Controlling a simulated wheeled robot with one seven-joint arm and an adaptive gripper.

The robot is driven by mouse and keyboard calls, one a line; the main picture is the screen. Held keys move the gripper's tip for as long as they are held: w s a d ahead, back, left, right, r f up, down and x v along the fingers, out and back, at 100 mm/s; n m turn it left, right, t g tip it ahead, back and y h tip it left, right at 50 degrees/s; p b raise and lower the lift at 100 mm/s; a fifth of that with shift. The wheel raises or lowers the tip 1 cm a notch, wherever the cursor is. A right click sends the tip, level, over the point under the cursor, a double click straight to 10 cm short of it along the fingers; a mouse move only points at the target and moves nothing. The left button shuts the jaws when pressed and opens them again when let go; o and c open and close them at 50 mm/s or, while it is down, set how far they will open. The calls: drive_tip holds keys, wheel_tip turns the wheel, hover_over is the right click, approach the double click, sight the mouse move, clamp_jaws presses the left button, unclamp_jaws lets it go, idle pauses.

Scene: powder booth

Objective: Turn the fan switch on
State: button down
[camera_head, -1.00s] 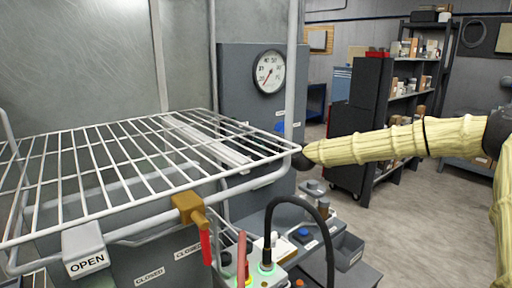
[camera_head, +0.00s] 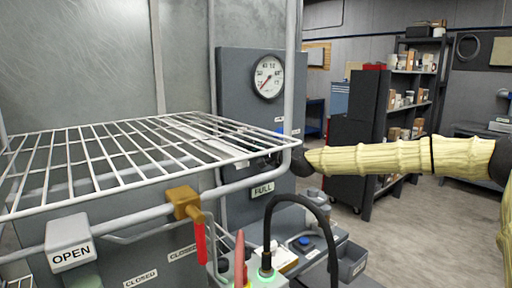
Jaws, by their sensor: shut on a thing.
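A grey upright panel (camera_head: 235,95) with a round dial gauge (camera_head: 269,77) stands behind the wire rack. A FULL label (camera_head: 262,190) shows low on this panel. My yellow-sleeved arm comes in from the right. My dark gripper (camera_head: 264,161) is at the panel, behind the rack's corner and post, just above the FULL label. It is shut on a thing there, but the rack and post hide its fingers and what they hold. I cannot make out the fan switch itself or its position.
The white wire rack (camera_head: 120,152) and its post crowd the gripper. In front are an OPEN tag (camera_head: 70,245), a brass valve with a red handle (camera_head: 199,240) and a black hose (camera_head: 325,225). A dark shelf unit (camera_head: 380,130) stands behind my arm; the floor at right is clear.

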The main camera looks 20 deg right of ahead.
drive_tip(key=shift+f, duration=0.1)
drive_tip(key=c, duration=1.5)
unclamp_jaws()
drive_tip(key=shift+s, duration=0.1)
drive_tip(key=v, duration=1.1)
drive_tip(key=shift+s+d, duration=0.15)
drive_tip(key=shift+s, duration=0.25)
